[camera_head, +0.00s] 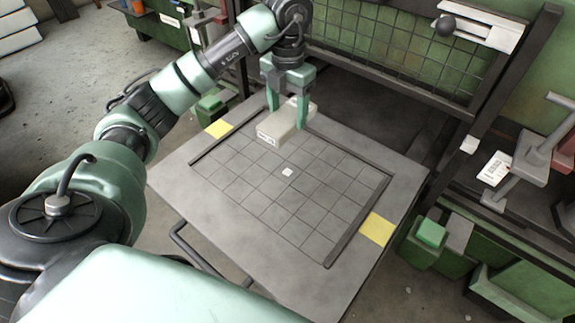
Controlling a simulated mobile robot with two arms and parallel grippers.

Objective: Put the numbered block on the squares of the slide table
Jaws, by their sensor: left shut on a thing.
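The slide table (330,301) is grey with a grid of squares (262,199) framed by dark rails. The numbered block (277,132) is pale beige with a small label on its near face; the number is too small to read. My left gripper (286,110) is shut on the block over the far part of the grid. I cannot tell whether the block touches the squares. A small white mark (288,172) lies near the middle of the grid. My right gripper is not in view.
Yellow patches mark the table's left (218,129) and right (377,229) sides. A green machine frame with a mesh panel (400,45) stands behind the table. Green boxes (431,233) stand close to its right. Most squares are clear.

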